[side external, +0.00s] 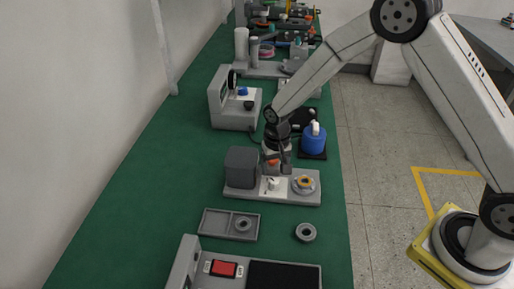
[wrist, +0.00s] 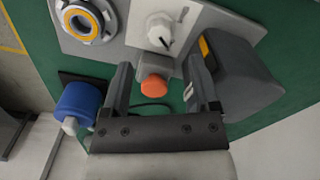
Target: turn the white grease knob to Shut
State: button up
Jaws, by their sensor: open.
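The white grease knob (wrist: 160,33) sits on a white label plate (wrist: 176,20) on the grey fixture, with small marks around it too blurred to read. In the side external view the knob (side external: 272,184) is at the front of the fixture base (side external: 240,195). My gripper (wrist: 160,66) is open, its two dark fingers spread apart. In the wrist view an orange cap (wrist: 154,85) shows between the fingers, and the knob lies just beyond the fingertips. In the side external view my gripper (side external: 277,165) is above and behind the knob, apart from it.
A dark grey block (side external: 241,167) stands left of the knob and a ringed hub part (side external: 303,184) right. A blue bottle (side external: 312,139) stands behind. A tray (side external: 230,224) and loose ring (side external: 306,232) lie in front, with bare green table around them.

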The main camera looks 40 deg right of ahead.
aim_at(274, 181)
jog(key=shift+f, duration=3.2)
grip_shut()
